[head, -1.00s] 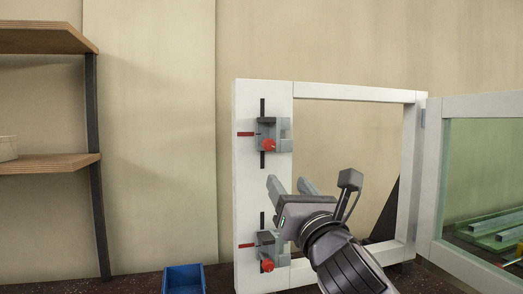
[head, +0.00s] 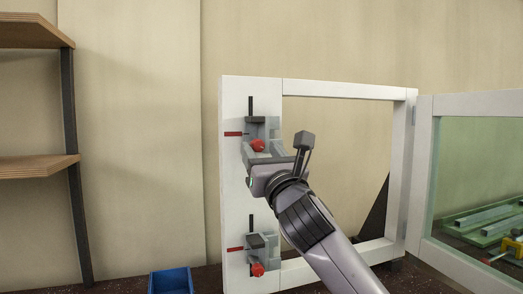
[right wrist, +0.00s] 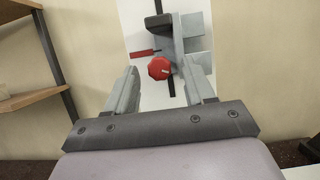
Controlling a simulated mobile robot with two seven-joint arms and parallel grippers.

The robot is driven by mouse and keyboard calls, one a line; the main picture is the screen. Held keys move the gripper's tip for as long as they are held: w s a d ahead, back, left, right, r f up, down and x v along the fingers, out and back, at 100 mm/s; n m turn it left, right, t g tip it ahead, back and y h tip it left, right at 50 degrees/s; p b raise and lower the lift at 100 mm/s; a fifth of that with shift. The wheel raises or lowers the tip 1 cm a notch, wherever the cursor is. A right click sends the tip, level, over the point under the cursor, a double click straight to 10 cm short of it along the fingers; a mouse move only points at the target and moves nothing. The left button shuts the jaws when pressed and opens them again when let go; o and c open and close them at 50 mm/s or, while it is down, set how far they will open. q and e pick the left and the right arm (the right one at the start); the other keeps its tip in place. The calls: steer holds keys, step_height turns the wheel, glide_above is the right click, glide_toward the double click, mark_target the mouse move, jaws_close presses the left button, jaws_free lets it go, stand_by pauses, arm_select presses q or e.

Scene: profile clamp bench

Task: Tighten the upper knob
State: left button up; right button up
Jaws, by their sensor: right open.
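The upper knob (head: 257,146) is red and sits on the grey upper clamp (head: 270,128) on the white frame's left board. It also shows in the right wrist view (right wrist: 160,68), between and beyond the fingertips. My right gripper (head: 254,160) is just below the upper knob in the head view. In the right wrist view its two fingers (right wrist: 157,85) are spread apart with nothing between them at their near part. Whether a finger touches the knob I cannot tell. The lower clamp (head: 262,248) with its red knob (head: 257,270) is below. My left gripper is not seen.
The white frame (head: 340,90) stands upright with an open middle. A glazed door (head: 470,104) stands at the right. A blue bin (head: 171,281) is on the dark bench at lower left. Wooden shelves (head: 35,167) are at far left.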

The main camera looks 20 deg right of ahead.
steer(key=shift+w, duration=0.2)
jaws_close()
steer(key=shift+m, duration=0.5)
steer(key=m+h, duration=0.1)
steer(key=m+h+p, duration=0.1)
steer(key=m, duration=0.1)
steer(key=m+h+p, duration=0.1)
steer(key=m, duration=0.1)
steer(key=shift+a+r+h, duration=0.15)
steer(key=shift+a+h, duration=0.1)
steer(key=shift+h, duration=0.05)
steer(key=m+g+h+p, duration=0.1)
steer(key=m, duration=0.2)
steer(key=m+h+p, duration=0.1)
steer(key=m, duration=0.2)
steer(key=shift+a+r+g, duration=0.1)
steer(key=shift+a+g, duration=0.1)
steer(key=shift+g, duration=0.2)
steer(key=m+g+h+p, duration=0.1)
steer(key=m, duration=0.2)
steer(key=shift+m+g, duration=0.3)
steer(key=shift+m, duration=0.8)
steer(key=shift+h, duration=0.3)
